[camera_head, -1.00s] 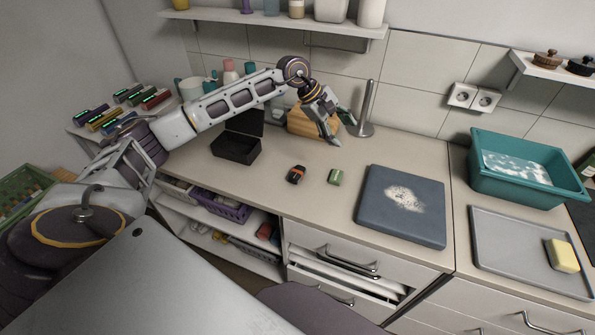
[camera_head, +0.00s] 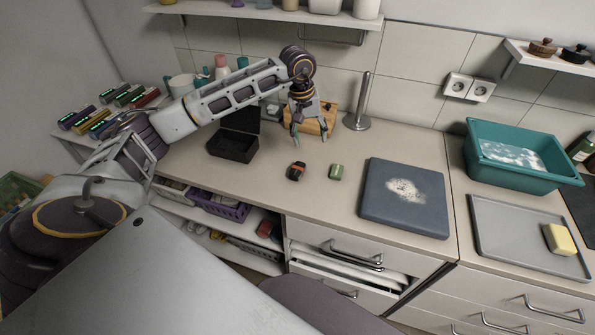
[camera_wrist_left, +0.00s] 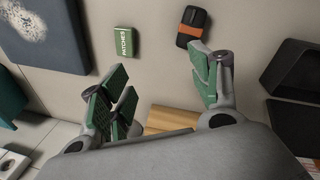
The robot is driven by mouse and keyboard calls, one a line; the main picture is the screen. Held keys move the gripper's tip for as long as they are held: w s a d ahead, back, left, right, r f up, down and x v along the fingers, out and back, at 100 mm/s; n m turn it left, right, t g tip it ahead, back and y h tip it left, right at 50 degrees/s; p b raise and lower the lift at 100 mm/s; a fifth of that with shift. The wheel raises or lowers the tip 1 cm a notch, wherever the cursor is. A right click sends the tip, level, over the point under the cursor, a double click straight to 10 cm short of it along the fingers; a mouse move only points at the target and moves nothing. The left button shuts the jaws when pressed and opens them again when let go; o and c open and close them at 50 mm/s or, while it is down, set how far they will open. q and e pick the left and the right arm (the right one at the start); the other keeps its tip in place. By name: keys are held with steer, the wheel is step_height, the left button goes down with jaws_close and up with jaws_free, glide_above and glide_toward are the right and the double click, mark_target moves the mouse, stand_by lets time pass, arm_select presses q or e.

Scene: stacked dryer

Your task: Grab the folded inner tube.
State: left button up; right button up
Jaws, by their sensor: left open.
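The folded inner tube is a small black bundle with an orange band (camera_head: 296,171), lying on the counter (camera_head: 290,205) left of a small green box (camera_head: 336,172). In the left wrist view the tube (camera_wrist_left: 193,28) lies near the top, beyond the fingertips, and the green box (camera_wrist_left: 124,42) reads "PATCHES". My left gripper (camera_head: 310,138) points down above the counter, behind the tube in the head view. Its green-padded fingers (camera_wrist_left: 163,84) are apart with nothing between them, and it is not touching the tube. My right gripper is in neither view.
An open black box (camera_head: 233,147) stands left of the tube. A wooden block (camera_head: 325,119) and an upright metal holder (camera_head: 358,112) stand behind. A blue-grey slab (camera_head: 402,216) lies to the right.

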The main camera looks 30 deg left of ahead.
mark_target(297, 167)
arm_select(q)
steer(key=s+a+m, duration=0.1)
steer(key=m, duration=0.1)
steer(key=s+m+g+y, duration=0.1)
steer(key=m, duration=0.1)
steer(key=a+m, duration=0.1)
steer(key=shift+s+a+f+m+g, duration=0.2)
steer(key=shift+s+a+m+g, duration=0.1)
steer(key=shift+s+m, duration=0.1)
steer(key=shift+f, duration=0.1)
steer(key=shift+f+p, duration=0.65)
steer(key=shift+f, duration=3.55)
steer(key=shift+f, duration=0.15)
